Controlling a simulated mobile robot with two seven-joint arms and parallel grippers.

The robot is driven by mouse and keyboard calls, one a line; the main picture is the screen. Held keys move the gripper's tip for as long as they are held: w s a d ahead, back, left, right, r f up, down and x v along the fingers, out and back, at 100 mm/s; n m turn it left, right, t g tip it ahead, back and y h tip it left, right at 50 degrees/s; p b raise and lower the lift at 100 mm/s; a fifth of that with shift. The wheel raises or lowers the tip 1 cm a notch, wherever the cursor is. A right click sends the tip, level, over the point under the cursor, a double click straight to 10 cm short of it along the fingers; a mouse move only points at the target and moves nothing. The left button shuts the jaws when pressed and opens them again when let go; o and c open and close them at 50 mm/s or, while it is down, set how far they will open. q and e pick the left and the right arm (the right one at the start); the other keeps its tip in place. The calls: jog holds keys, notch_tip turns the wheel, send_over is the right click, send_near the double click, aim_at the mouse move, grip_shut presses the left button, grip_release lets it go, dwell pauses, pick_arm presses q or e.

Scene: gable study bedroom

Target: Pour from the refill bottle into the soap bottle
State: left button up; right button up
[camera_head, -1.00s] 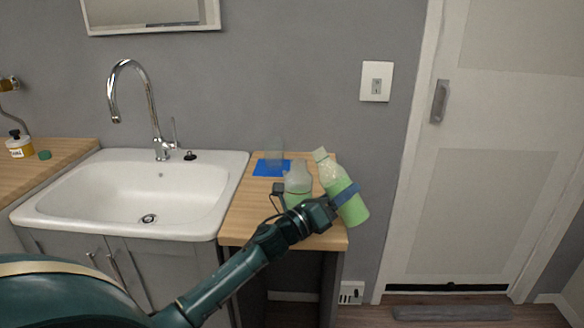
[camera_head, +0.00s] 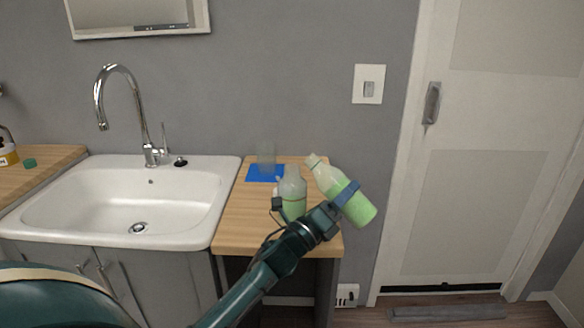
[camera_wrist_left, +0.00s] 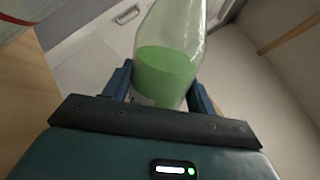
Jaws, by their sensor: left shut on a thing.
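My left gripper (camera_head: 342,200) is shut on a clear bottle with green liquid (camera_head: 333,181), which looks like the refill bottle. It is tilted, its neck pointing up and to the left. In the left wrist view the bottle (camera_wrist_left: 168,62) sits between the blue fingers (camera_wrist_left: 160,88), its green liquid in the lower part. A second clear bottle, seemingly the soap bottle (camera_head: 292,188), stands upright on the wooden counter, left of the held bottle, with green liquid low inside. My left wrist partly hides its base. The held bottle's mouth is above and right of its top, apart from it.
The white sink (camera_head: 120,200) is to the left. The wooden counter (camera_head: 232,222) is clear at its front left. A white door (camera_head: 450,200) is at the right.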

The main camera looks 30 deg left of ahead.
aim_at(345, 181)
pick_arm(q)
jog(key=shift+d+r+n+t+y+p, duration=0.25)
jog(key=shift+r+n+y, duration=0.3)
jog(key=shift+n, duration=0.35)
jog(key=shift+d+r+n+t+y+p, duration=0.15)
jog(key=shift+r+n+t+y, duration=0.25)
jog(key=shift+n, duration=0.5)
jog(key=shift+d+r+n+t+y+p, duration=0.2)
jog(key=shift+r+n+y, duration=0.45)
jog(key=shift+n, duration=0.25)
dwell(3.2)
jog(key=shift+a+r+n+y, duration=0.4)
jog(key=shift+r+n+y, duration=0.15)
jog(key=shift+n, duration=0.35)
dwell(1.2)
